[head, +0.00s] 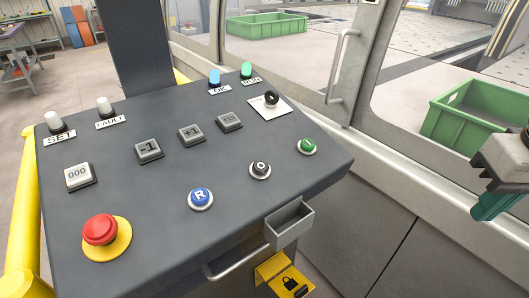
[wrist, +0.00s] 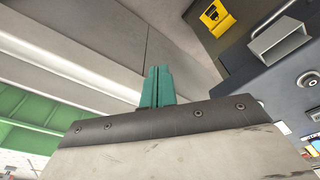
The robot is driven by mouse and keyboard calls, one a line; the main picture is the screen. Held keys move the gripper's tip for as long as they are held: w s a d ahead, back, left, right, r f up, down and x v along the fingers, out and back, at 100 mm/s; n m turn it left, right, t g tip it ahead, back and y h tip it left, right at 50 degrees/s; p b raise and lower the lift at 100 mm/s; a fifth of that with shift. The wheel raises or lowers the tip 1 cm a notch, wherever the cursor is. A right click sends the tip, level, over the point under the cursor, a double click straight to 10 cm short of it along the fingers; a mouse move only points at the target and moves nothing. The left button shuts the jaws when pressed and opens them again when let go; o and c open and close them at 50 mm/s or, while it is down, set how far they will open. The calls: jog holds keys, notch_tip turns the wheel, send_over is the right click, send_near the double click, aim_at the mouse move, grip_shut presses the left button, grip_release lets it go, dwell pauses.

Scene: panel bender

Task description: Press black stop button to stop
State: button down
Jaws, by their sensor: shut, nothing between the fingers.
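The control panel (head: 120,210) is a dark grey sloped desk. The black button marked O (head: 260,170) sits in a light ring on its lower right, between the blue R button (head: 200,198) and the green button (head: 307,146). My gripper (head: 484,212) has teal fingers and is at the right edge of the head view, well right of the panel and apart from it. In the wrist view its fingers (wrist: 157,88) are together with nothing between them. A round button with a light ring (wrist: 307,80) shows at the right edge of the wrist view.
A red emergency button (head: 100,230) on a yellow base is at the panel's lower left. A black selector knob (head: 271,98) is at the upper right. A small grey box (head: 290,224) and a handle (head: 237,263) stick out in front. A green crate (head: 480,115) stands behind the glass.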

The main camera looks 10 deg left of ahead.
jog(key=w+a+r+n+y, duration=0.1)
jog(key=w+a+r+n, duration=0.2)
jog(key=a, duration=0.4)
jog(key=w+a+r+n, duration=0.1)
jog(key=w+a+r, duration=0.3)
jog(key=a, duration=0.4)
notch_tip(320, 180, up, 3)
jog(key=n, duration=0.4)
send_over(261, 165)
jog(key=s+d, duration=0.3)
jog(key=shift+w+f+y, duration=0.1)
jog(key=shift+w+y, duration=0.1)
jog(key=shift+y, duration=0.2)
jog(key=x, duration=1.4)
jog(key=shift+w, duration=0.1)
